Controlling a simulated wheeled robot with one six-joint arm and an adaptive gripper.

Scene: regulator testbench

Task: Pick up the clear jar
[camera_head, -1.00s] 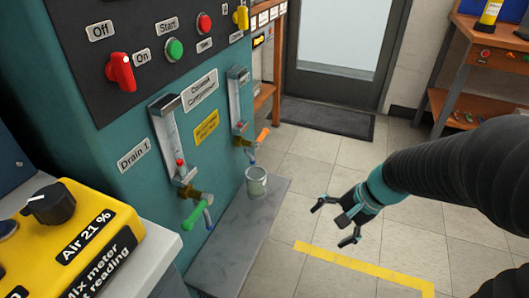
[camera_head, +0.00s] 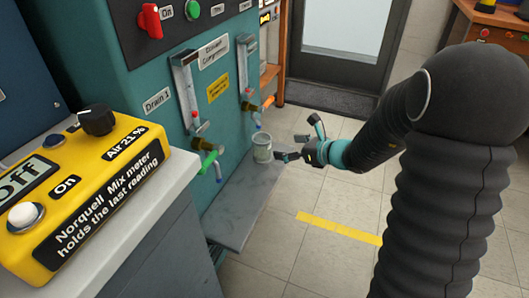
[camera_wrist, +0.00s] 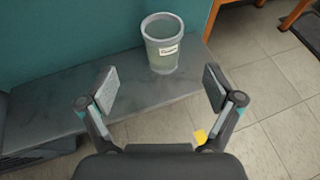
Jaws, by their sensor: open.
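The clear jar (camera_head: 262,148) stands upright on the grey shelf (camera_head: 236,212) at the foot of the teal machine. In the wrist view the jar (camera_wrist: 162,50) has a pale label on its side and stands beyond the fingertips, roughly midway between them. My gripper (camera_head: 298,142) is open and empty, just right of the jar in the head view. Both fingers (camera_wrist: 160,88) show spread apart in the wrist view, with bare shelf and floor between them. No contact with the jar shows in the wrist view.
A green-handled tap (camera_head: 207,160) and an orange-handled tap (camera_head: 266,103) stick out of the teal machine (camera_head: 225,120) above the shelf. A yellow mix meter (camera_head: 100,180) sits on the counter at left. Open tiled floor (camera_head: 330,190) lies to the right.

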